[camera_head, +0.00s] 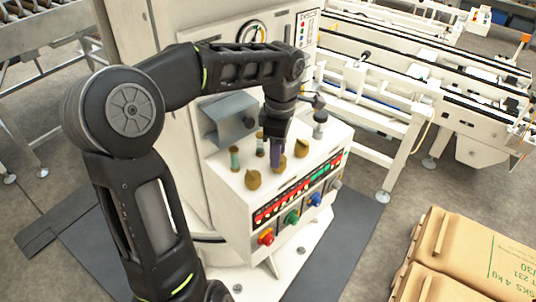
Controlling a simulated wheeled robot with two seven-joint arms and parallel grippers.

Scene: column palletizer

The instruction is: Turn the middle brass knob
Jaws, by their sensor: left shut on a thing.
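Three brass knobs stand in a row on the sloped top of a white control panel (228,186): the left brass knob (253,180), the middle brass knob (279,164) and the right brass knob (302,149). My left gripper (277,156) points down from above and is shut on the middle brass knob. Its fingers hide the upper part of that knob. The left and right knobs are clear of the fingers. My right gripper is not in view.
Small upright posts (235,158) and a grey-black lever (320,125) stand behind the knobs. Red (266,237), green (292,217) and blue (315,200) knobs are on the panel front. A grey box (229,118) is behind left. Cartons (470,255) are lower right; conveyors (385,95) lie beyond.

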